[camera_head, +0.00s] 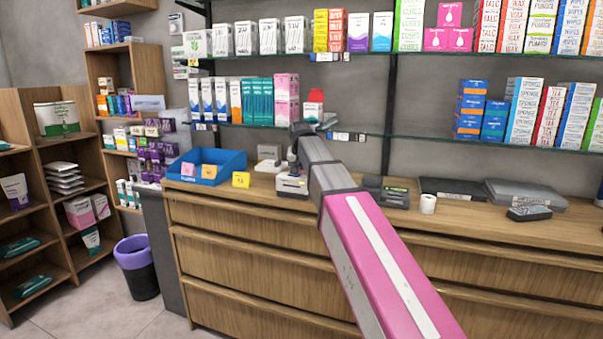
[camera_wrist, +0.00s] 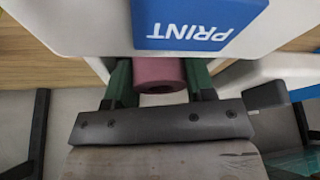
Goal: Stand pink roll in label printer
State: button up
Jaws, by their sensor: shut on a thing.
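In the wrist view the pink roll (camera_wrist: 160,74) sits between the two green fingers of my gripper (camera_wrist: 158,66), which is shut on it. The roll's round end with its dark hole faces the camera. The white label printer (camera_wrist: 90,28) with a blue PRINT panel (camera_wrist: 200,20) is right at the fingertips; the roll's far end is hidden, so I cannot tell whether it touches the printer. In the head view the printer (camera_head: 291,187) stands on the counter, with my gripper (camera_head: 292,160) just above it. The roll cannot be made out there.
The wooden counter (camera_head: 260,194) holds a blue bin (camera_head: 222,165), a yellow tag (camera_head: 241,180), a white roll (camera_head: 428,204) and dark devices (camera_head: 385,192) to the right. A glass shelf (camera_head: 420,140) with boxes runs behind and above.

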jog(key=shift+f, duration=0.5)
jog(key=o, duration=0.6)
jog(key=shift+f, duration=0.1)
jog(key=shift+o, duration=0.2)
jog(key=shift+r, duration=0.35)
jog(key=v, duration=0.7)
jog(key=shift+r, duration=0.25)
jog(key=shift+s+a, duration=0.1)
jog(key=shift+s, duration=0.1)
